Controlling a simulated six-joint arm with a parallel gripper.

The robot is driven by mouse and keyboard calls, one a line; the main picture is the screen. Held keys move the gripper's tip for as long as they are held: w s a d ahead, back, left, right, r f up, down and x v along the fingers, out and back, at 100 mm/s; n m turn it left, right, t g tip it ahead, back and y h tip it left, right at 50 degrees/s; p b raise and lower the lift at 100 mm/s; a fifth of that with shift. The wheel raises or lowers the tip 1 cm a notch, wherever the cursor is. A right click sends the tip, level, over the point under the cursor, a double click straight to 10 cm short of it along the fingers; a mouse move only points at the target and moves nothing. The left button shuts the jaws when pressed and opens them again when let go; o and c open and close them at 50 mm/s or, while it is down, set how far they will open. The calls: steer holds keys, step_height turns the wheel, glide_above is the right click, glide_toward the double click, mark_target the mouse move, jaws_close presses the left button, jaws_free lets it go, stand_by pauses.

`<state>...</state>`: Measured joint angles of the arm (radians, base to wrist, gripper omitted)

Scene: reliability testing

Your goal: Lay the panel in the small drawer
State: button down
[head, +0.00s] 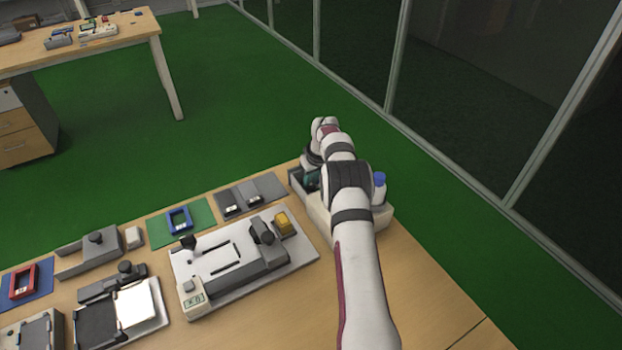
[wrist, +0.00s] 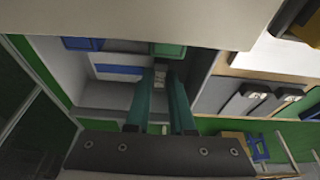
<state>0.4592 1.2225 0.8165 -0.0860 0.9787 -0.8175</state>
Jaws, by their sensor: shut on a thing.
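My gripper (wrist: 160,80) has teal fingers and points into a white bin (wrist: 215,75) in the wrist view. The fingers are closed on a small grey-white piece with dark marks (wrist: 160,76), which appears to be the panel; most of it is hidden. In the head view my arm covers most of the gripper, and only a bit of teal shows (head: 312,180) at the bin (head: 318,214). A grey open-topped holder with a black knob (head: 88,262) stands at the left of the table. I cannot tell which part is the small drawer.
In the bin are blue pieces (wrist: 118,70), a green piece (wrist: 168,50) and a blue-capped bottle (head: 379,180). A white fixture (head: 215,285) with black knobs and a yellow block (head: 283,222) stands left of the bin. The table's front right is clear.

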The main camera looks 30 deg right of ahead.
stand_by(0.3)
steer(key=c, duration=0.7)
jaws_free()
steer(key=shift+r, duration=2.95)
